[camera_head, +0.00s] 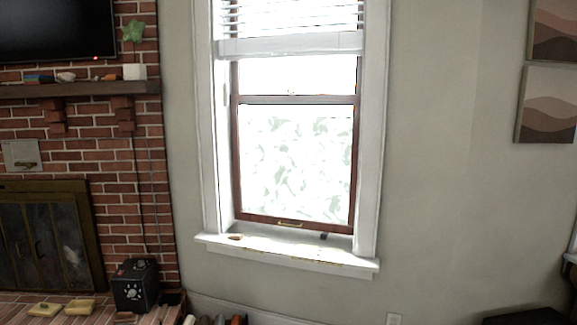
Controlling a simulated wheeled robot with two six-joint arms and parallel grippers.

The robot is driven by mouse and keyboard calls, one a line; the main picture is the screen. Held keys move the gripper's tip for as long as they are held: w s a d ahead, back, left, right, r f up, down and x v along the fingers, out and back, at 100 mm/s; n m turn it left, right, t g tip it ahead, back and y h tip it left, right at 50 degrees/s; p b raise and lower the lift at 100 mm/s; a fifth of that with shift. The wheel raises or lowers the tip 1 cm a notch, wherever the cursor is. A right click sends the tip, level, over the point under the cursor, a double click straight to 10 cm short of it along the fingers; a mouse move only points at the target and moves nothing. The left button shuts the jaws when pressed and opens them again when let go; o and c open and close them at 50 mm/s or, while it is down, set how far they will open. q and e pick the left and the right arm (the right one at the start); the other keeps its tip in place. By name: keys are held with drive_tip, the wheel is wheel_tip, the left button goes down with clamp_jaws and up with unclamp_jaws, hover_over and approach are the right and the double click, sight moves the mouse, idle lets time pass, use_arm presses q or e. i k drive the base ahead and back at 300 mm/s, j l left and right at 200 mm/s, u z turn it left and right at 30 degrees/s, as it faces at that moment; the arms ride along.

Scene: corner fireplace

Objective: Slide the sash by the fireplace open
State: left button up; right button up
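The sash (238,165) by the fireplace is a brown-framed lower window pane with pale leafy patterned glass. Its bottom rail rests down at the white sill (340,264), so it looks shut. A small brass-coloured pull (290,224) sits at the middle of the bottom rail. A small catch (291,94) shows at the rail where the lower and upper panes meet. The brick fireplace (110,215) stands to the left of the window. Neither of my grippers is in view.
Small objects, one brownish (236,237) and one dark (323,236), lie on the sill. White blinds (290,44) cover the window's top. A black box (134,287) with a dial stands on the hearth, with several items on the floor below the window.

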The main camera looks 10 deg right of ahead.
sight(301, 222)
drive_tip(key=i+l, duration=0.6)
drive_tip(key=i, duration=0.25)
